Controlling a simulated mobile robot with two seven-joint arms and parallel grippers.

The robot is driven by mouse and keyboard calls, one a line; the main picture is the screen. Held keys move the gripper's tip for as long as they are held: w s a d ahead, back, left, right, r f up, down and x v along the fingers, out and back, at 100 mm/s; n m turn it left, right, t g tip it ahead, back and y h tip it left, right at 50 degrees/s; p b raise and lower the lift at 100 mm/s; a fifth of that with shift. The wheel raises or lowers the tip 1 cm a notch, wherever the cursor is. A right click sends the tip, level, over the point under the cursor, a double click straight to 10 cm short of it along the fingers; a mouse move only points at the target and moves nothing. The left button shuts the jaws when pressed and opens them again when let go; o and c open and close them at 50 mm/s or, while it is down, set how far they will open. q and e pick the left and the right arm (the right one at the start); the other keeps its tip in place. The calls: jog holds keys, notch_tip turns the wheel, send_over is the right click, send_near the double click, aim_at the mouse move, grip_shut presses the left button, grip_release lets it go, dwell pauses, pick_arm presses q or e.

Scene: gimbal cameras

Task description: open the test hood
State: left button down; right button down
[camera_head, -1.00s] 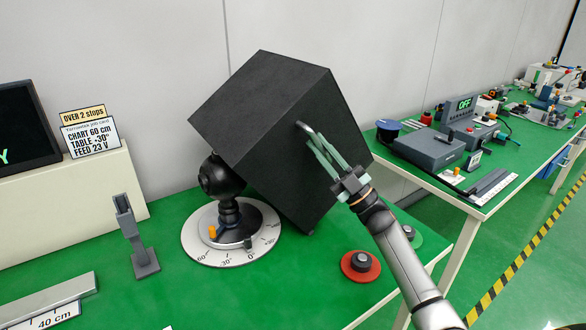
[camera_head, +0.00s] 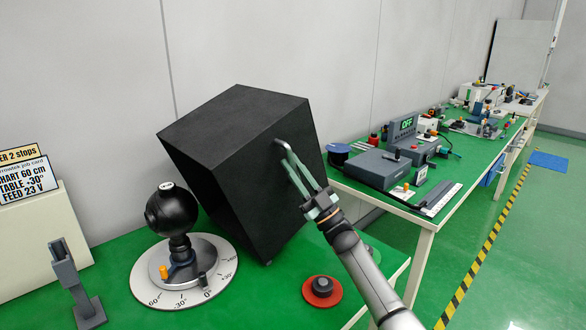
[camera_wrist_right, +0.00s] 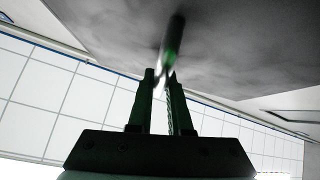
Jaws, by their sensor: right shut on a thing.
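The test hood is a large black box (camera_head: 225,135), tilted up and back on its rear lower edge in the head view. The black ball-shaped device (camera_head: 172,212) on its stand is uncovered to the left of the hood. My right gripper (camera_head: 287,156) is shut on the metal bar handle (camera_head: 281,142) on the hood's right face. In the right wrist view my gripper fingers (camera_wrist_right: 163,78) close around the handle (camera_wrist_right: 174,38), with the dark hood face (camera_wrist_right: 120,30) behind. My left gripper is not in view.
A round dial plate (camera_head: 142,284) with angle marks lies under the ball stand. A red base with a black knob (camera_head: 322,289) sits near the bench's right end. A grey upright holder (camera_head: 70,275) stands at the left. A second bench with instruments (camera_head: 390,165) is at the right.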

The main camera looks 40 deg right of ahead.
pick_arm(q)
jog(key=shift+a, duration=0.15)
pick_arm(e)
jog(key=c, duration=0.8)
grip_release()
jog(key=shift+c, duration=0.2)
pick_arm(q)
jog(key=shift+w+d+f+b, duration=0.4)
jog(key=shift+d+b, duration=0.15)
jog(key=shift+b, duration=0.4)
pick_arm(e)
jog(key=v, duration=1.2)
jog(key=shift+s+f, duration=0.2)
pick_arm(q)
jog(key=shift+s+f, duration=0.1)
pick_arm(e)
jog(key=shift+r, duration=0.15)
